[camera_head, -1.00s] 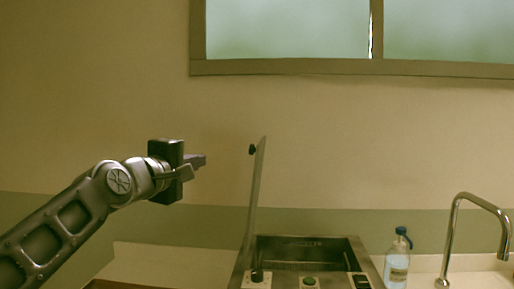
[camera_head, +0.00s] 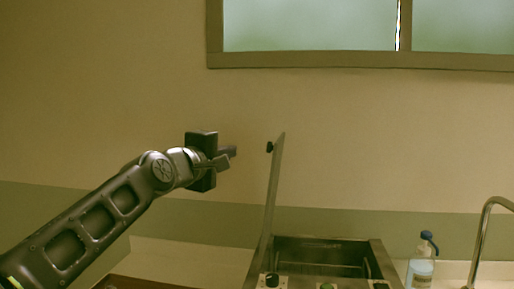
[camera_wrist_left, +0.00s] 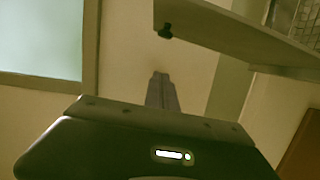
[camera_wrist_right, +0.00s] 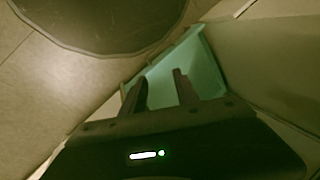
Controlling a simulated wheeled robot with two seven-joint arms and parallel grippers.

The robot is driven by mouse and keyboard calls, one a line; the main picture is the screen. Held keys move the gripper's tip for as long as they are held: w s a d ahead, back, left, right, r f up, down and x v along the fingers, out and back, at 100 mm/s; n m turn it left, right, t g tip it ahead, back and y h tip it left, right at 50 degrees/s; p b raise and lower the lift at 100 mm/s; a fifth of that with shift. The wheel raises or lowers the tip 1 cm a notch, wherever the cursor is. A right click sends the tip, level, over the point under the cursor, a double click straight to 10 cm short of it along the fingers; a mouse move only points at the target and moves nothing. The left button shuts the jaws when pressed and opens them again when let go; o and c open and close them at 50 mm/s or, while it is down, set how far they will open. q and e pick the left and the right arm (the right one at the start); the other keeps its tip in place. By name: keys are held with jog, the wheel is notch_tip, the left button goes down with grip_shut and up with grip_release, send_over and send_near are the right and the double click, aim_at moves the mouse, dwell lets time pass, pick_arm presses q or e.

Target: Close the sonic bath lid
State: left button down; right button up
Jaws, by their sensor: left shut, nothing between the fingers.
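The sonic bath (camera_head: 388,262) is a metal box with an open rectangular basin, at the bottom of the head view. Its lid (camera_head: 273,190) stands nearly upright along the bath's left side, with a small dark knob (camera_head: 269,147) near its top. My left gripper (camera_head: 228,158) is shut and empty, left of the lid's upper part, with a gap between them. In the left wrist view the closed fingers (camera_wrist_left: 162,90) show below the lid (camera_wrist_left: 240,38) and its knob (camera_wrist_left: 167,31). My right gripper (camera_wrist_right: 162,90) is open and shows only in its wrist view.
A bottle with a blue top (camera_head: 421,268) stands right of the bath, and a curved metal faucet (camera_head: 482,240) is farther right. A window (camera_head: 310,25) is above. The right wrist view shows a pale green container (camera_wrist_right: 200,70) beyond the fingers.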

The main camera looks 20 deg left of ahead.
pick_arm(q)
jog(key=w+d+p, duration=0.3)
jog(key=w+p, duration=0.4)
jog(key=p, duration=0.2)
jog(key=shift+w+d+f, duration=0.15)
jog(key=shift+w+d, duration=0.2)
jog(key=shift+d, duration=0.05)
